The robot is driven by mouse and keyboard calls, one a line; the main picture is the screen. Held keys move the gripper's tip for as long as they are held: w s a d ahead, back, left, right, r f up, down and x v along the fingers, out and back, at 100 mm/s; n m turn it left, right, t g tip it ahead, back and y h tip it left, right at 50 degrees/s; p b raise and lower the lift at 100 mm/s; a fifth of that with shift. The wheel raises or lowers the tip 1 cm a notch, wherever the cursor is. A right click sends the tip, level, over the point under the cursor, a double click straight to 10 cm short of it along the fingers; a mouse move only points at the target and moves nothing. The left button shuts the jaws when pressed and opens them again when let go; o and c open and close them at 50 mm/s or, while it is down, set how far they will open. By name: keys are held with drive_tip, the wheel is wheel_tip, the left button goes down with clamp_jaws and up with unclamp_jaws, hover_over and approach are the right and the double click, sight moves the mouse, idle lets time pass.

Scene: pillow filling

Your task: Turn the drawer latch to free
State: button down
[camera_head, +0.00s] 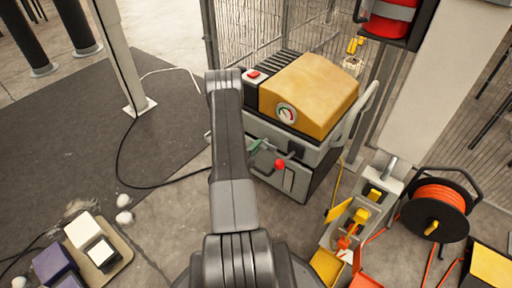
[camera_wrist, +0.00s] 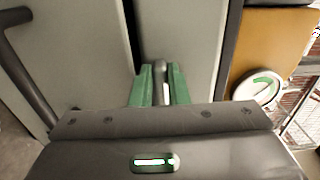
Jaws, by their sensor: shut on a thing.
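In the wrist view, the drawer latch (camera_wrist: 159,72) is a small grey metal bar standing between my two green fingertips, near the dark gap between two pale panels. My gripper (camera_wrist: 161,86) is shut on it. In the head view, my gripper (camera_head: 255,147) is at the front of the grey machine (camera_head: 312,152), its tip partly hidden by my arm. A red knob (camera_head: 279,164) shows just right of the fingertips; I cannot tell whether it belongs to the latch. The drawer front (camera_head: 290,182) is below, partly covered by my arm.
The machine has a yellow hood (camera_head: 312,85) with a gauge (camera_head: 286,113). In the wrist view, a dark bar handle (camera_wrist: 27,75) is at left. An orange cable reel (camera_head: 437,208) and toolbox clutter (camera_head: 350,220) stand right. A post (camera_head: 122,60) stands left.

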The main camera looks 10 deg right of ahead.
drive_tip(key=shift+s+f, duration=0.1)
drive_tip(key=c, duration=1.4)
unclamp_jaws()
drive_tip(key=shift+a, duration=0.1)
drive_tip(key=p+v, duration=0.3)
drive_tip(key=v, duration=1)
drive_tip(key=shift+s+a, duration=0.2)
drive_tip(key=b+x, duration=0.3)
drive_tip(key=x, duration=1)
drive_tip(key=shift+w+d, duration=0.3)
